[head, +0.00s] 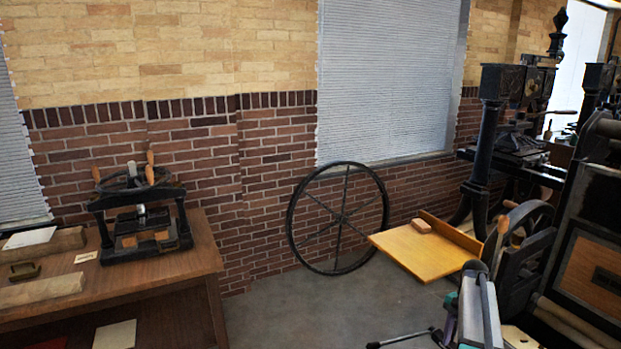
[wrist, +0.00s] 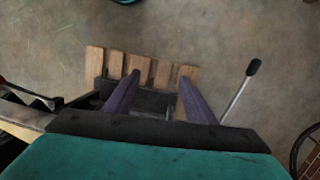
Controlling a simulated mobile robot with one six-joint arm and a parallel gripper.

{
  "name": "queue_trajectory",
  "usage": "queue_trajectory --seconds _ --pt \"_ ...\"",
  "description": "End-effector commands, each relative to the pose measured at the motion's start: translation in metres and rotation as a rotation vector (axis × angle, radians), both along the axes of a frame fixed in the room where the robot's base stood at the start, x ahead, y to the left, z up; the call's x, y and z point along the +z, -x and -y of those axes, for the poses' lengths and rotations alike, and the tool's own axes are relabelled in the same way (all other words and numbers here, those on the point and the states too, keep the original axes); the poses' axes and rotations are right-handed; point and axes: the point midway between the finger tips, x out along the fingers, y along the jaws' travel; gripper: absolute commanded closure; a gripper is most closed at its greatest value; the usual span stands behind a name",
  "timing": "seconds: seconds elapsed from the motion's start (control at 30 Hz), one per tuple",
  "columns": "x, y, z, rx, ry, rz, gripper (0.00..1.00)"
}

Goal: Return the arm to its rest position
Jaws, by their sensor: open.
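My gripper (wrist: 158,86) shows in the wrist view with its two purple fingers spread apart and nothing visible between them. It is above the concrete floor, and a row of light wooden slats (wrist: 140,68) lies beyond and below the fingers. In the head view, part of my arm (head: 478,312), grey with teal and purple bits, shows at the lower right, beside a dark press. The fingertips cannot be made out clearly there.
A large black press (head: 590,240) stands close at the right, with a yellow wooden board (head: 425,255) nearby. A spoked wheel (head: 338,218) leans on the brick wall. A wooden table (head: 180,270) bears a small press (head: 145,220). A black-tipped rod (wrist: 240,88) rises right of the fingers.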

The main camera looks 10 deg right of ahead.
Motion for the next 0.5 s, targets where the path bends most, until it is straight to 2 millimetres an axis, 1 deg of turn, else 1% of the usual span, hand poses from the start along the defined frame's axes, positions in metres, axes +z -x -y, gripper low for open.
queue_trajectory --seconds 0.03,0.1,0.27,0.3,0.5 --pt "-0.018 0.005 -0.021 0.04 -0.01 -0.009 0.5" --pt "-0.039 0.009 -0.044 0.092 -0.022 -0.017 0.5" --pt "-0.084 0.022 -0.095 0.211 -0.049 -0.034 0.5" --pt "-0.094 0.026 -0.108 0.24 -0.056 -0.04 0.5" --pt "-0.144 0.053 -0.168 0.388 -0.091 -0.063 0.5"
